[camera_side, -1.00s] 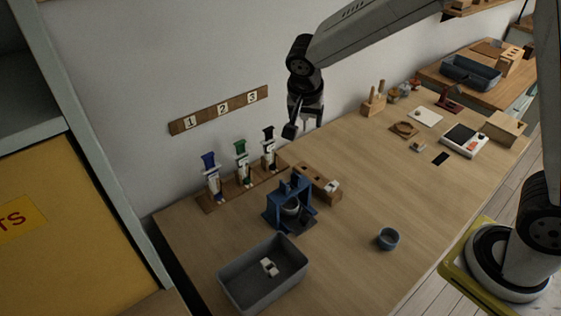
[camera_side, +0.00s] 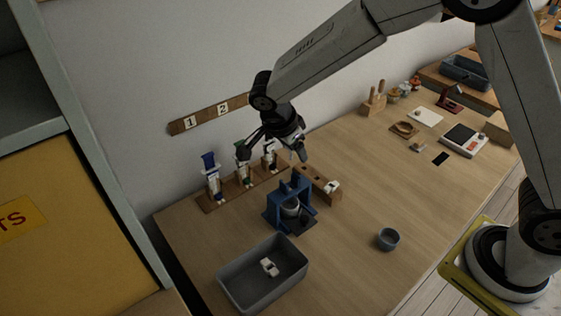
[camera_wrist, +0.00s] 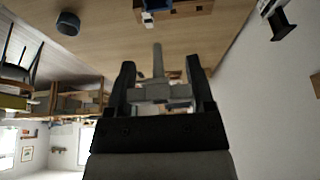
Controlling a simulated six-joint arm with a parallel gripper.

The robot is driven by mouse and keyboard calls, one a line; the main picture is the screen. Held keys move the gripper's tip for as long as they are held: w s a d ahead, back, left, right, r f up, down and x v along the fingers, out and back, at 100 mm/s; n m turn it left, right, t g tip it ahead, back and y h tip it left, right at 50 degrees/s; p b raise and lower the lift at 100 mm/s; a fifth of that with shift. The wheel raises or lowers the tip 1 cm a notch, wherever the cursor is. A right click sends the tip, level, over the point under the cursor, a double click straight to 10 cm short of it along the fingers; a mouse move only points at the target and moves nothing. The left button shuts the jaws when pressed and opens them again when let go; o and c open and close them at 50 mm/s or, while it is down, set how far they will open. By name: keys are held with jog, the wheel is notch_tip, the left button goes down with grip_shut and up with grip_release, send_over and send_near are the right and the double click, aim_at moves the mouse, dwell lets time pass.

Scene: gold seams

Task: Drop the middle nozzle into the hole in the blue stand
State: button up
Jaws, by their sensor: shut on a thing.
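My gripper (camera_side: 297,143) is in the air above the far edge of the table, near the syringe rack and tilted to the lower right. In the wrist view my gripper (camera_wrist: 162,88) is shut on a grey nozzle (camera_wrist: 158,62), a wide body with a thin stem pointing away from the jaws. The blue stand (camera_side: 272,212) is on the table below and apart from the gripper. It has a grey round part inside; its hole cannot be made out. The wooden nozzle block (camera_side: 312,179) is beside the stand, with a white piece (camera_side: 332,186) at its near end.
The rack (camera_side: 208,205) with upright syringes is left of the stand, two partly hidden by my gripper. A grey bin (camera_side: 235,297) holding a white piece is in front. A blue-grey cup (camera_side: 388,239) is to the right. The table's middle is clear.

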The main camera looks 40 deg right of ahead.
jog(key=shift+f, duration=0.2)
send_over(294, 186)
jog(key=shift+a+f, duration=0.15)
jog(key=shift+f, duration=0.9)
jog(key=shift+a+f, duration=0.15)
jog(key=shift+f, duration=0.9)
jog(key=shift+f, duration=3.25)
dwell(2.4)
